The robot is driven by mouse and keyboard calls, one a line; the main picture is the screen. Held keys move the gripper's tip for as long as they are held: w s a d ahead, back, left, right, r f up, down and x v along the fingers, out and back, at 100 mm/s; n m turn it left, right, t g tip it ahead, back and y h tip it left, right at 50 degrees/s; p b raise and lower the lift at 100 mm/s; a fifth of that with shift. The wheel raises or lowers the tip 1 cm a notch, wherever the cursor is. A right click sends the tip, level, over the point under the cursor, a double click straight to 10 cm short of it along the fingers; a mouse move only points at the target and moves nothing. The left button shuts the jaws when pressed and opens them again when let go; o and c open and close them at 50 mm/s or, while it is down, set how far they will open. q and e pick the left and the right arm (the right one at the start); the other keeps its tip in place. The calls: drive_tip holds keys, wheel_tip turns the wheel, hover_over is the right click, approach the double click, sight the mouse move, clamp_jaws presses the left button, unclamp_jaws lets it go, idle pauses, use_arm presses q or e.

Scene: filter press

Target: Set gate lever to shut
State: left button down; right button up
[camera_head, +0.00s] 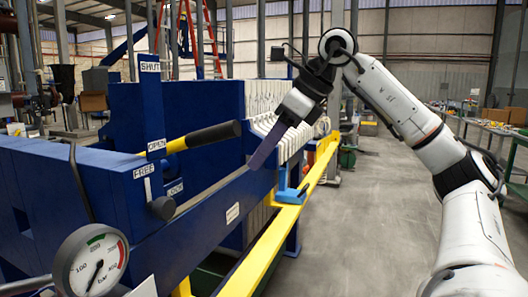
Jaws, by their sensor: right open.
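The gate lever (187,141) is a yellow bar with a thick black grip, pointing right from a blue upright plate (150,105). That plate reads SHUT at its top and OPEN lower down, and the lever lies level with the OPEN label (156,145). My right gripper (257,160) comes in from the right and points down to the left, just right of the black grip and apart from it. It is open and holds nothing; its fingers overlap one another in this view. My left gripper is not in view.
Below the gate lever is a FREE/LOCK control with a black knob (162,208). A pressure gauge (92,264) stands at the lower left. A yellow rail (262,262) runs along the blue press, with white filter plates (290,140) behind. The floor (365,220) to the right is clear.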

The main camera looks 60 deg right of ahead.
drive_tip(key=p+v, duration=0.2)
drive_tip(key=v, duration=0.7)
drive_tip(key=shift+s+r, duration=0.2)
drive_tip(key=shift+r, duration=0.15)
drive_tip(key=shift+c, duration=0.6)
